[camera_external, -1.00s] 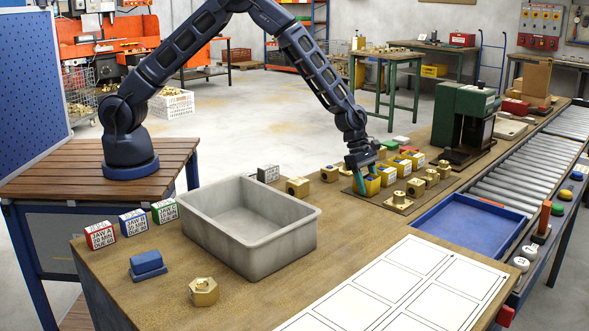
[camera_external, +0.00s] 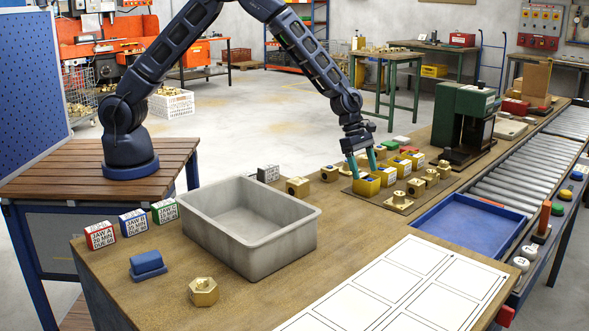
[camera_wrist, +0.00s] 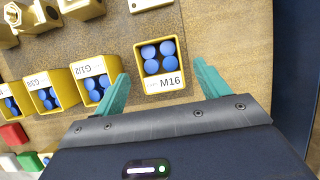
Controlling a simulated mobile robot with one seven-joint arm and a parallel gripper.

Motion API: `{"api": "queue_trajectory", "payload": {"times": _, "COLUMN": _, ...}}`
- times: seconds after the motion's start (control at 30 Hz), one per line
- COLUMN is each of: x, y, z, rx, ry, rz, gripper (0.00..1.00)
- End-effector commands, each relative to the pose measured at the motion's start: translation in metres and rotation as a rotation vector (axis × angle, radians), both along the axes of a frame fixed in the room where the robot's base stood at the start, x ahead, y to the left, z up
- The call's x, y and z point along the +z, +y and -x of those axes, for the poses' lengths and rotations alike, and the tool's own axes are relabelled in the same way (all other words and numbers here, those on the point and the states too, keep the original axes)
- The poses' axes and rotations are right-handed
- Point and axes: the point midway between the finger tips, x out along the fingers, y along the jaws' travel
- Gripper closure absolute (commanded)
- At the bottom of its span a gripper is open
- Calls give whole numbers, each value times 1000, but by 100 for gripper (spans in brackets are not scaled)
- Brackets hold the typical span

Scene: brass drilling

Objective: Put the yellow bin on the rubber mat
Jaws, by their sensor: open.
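The yellow bin marked M16 (camera_wrist: 160,65) holds blue round pieces and stands upright. In the external view this bin (camera_external: 366,186) is at the left end of the row, at the edge of a flat brown mat (camera_external: 397,207); I cannot tell whether its whole base rests on it. My gripper (camera_external: 362,166) is open above the bin. In the wrist view its teal fingers (camera_wrist: 161,88) are spread to either side of the bin, with gaps on both sides. More yellow bins (camera_external: 388,173) stand behind it in a row.
Brass parts (camera_external: 398,199) stand just right of the bins. A grey tub (camera_external: 250,235) stands to the left on the bench. A blue tray (camera_external: 468,222) and a white printed sheet (camera_external: 405,290) lie to the right and front. A green machine (camera_external: 465,117) stands behind.

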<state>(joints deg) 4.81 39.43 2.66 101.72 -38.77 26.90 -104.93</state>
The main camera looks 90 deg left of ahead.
Motion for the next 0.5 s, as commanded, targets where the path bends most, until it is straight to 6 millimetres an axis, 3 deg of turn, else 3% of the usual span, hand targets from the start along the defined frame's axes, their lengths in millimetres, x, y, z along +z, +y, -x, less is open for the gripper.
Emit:
{"api": "queue_trajectory", "payload": {"times": 0.2, "x": 37, "y": 10, "z": 11, "rx": -1, "ry": -1, "rz": 0, "gripper": 26}}
{"api": "queue_trajectory", "payload": {"times": 0.5, "x": 62, "y": 17, "z": 19, "rx": -4, "ry": 0, "rz": 0, "gripper": 26}}
